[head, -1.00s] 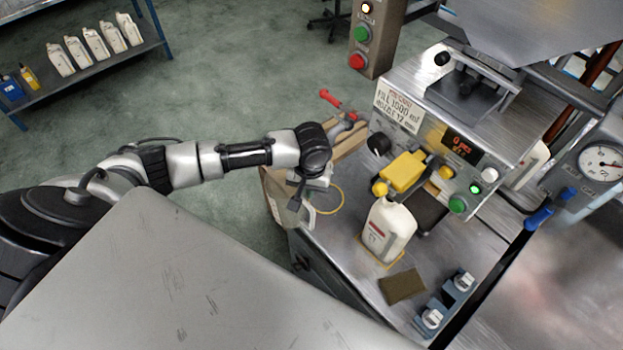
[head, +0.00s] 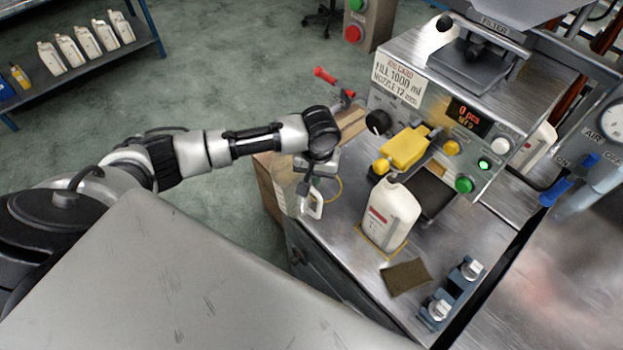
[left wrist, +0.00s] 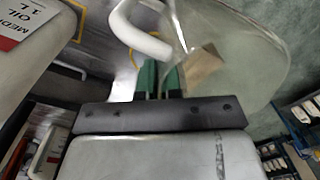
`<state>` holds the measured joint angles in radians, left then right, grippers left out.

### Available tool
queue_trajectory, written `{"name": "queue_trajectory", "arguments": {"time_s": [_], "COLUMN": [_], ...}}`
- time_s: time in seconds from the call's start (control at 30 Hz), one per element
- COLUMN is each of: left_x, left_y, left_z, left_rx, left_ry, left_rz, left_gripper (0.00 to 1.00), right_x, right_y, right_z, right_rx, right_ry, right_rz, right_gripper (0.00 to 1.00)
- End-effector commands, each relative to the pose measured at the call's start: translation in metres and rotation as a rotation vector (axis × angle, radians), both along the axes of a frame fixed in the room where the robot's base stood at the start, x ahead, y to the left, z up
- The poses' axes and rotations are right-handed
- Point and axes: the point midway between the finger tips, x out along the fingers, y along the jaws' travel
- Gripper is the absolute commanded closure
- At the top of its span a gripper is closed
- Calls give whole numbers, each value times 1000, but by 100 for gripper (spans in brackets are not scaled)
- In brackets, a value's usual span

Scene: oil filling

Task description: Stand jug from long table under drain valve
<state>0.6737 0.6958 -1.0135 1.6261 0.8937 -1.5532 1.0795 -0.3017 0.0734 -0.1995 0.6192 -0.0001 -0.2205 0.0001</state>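A clear, empty-looking jug (head: 288,188) with a white handle (head: 315,203) hangs at the left end of the metal bench. My left gripper (head: 308,182) is at its handle. In the left wrist view the green fingertips (left wrist: 160,80) are close together at the white handle (left wrist: 140,38), and the clear jug body (left wrist: 235,45) is beyond them. The fingers look shut on the handle, though the contact is partly hidden. A valve with a red lever (head: 325,75) is at the machine's left side. My right gripper is not in view.
A white labelled bottle (head: 388,215) stands in a yellow square on the bench (head: 345,235), right of the jug. A yellow ring (head: 338,188) lies beside the jug. The filling machine (head: 470,100) is behind. Several white bottles (head: 85,40) stand on a blue-framed shelf.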

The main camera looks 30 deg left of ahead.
Motion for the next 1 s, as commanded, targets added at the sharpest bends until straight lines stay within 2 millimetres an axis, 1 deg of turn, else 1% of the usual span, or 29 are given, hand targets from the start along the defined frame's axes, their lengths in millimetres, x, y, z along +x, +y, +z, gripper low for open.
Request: {"name": "queue_trajectory", "arguments": {"time_s": [0.03, 0.1, 0.33, 0.6, 0.8, 1.0], "left_x": [2, 8, 25, 42, 48, 49], "left_y": [-1, -3, -9, -15, -17, -17], "left_z": [-6, -2, -3, -4, -3, -3], "left_rx": [0, -1, 0, -1, 0, 0], "left_ry": [-1, 0, 0, 0, 0, 1], "left_rz": [0, 1, 1, 1, 0, 0], "left_gripper": [100, 100, 100, 100, 100, 100], "right_x": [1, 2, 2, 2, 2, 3], "right_y": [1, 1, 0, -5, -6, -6], "right_z": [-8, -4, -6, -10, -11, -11], "right_rx": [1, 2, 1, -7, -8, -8], "right_ry": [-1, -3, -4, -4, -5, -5], "right_rz": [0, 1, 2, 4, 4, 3], "right_gripper": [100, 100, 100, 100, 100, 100]}}
